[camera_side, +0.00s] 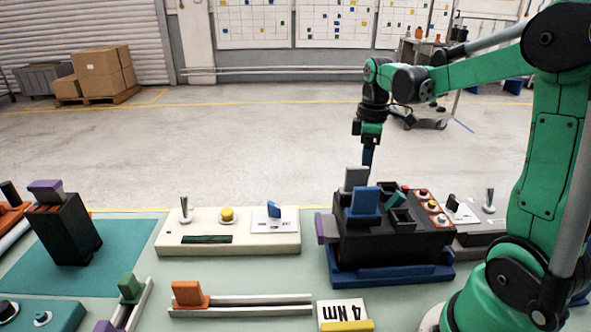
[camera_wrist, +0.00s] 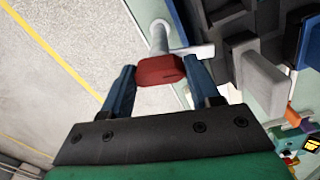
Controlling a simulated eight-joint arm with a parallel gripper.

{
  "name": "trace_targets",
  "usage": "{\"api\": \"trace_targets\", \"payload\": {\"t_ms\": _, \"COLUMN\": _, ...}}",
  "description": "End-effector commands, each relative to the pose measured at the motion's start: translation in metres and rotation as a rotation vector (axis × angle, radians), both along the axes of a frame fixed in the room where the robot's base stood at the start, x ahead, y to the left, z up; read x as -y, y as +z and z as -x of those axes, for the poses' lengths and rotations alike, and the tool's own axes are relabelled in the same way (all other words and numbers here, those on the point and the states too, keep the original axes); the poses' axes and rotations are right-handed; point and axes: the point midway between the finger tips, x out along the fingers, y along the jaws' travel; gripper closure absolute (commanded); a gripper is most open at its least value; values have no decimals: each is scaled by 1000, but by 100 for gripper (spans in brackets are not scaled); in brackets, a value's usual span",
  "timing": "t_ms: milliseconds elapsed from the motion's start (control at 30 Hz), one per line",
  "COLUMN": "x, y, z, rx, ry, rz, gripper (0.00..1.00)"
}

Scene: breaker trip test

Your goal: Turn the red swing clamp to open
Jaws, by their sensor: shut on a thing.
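The red swing clamp (camera_wrist: 160,72) shows in the wrist view as a red block at the end of a pale grey rod, beside a light grey bar. My gripper (camera_wrist: 162,67) has its two blue fingers on either side of this red block and is shut on it. In the side view my gripper (camera_side: 368,158) points down behind the black fixture (camera_side: 385,240). There the fingertips and the red clamp are hidden behind the fixture's grey and blue blocks.
The fixture carries a grey block (camera_side: 356,177), a blue block (camera_side: 366,201) and several coloured buttons. A cream panel (camera_side: 215,240) with a yellow button stands left of it. An orange slider (camera_side: 188,294) on a rail and a "4 Nm" card (camera_side: 343,310) lie in front.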

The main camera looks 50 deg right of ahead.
Motion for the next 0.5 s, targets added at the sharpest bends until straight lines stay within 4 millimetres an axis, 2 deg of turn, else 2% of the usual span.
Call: {"api": "trace_targets", "payload": {"t_ms": 500, "x": 0, "y": 0, "z": 0, "rx": -1, "ry": -488, "rz": 0, "gripper": 97}}
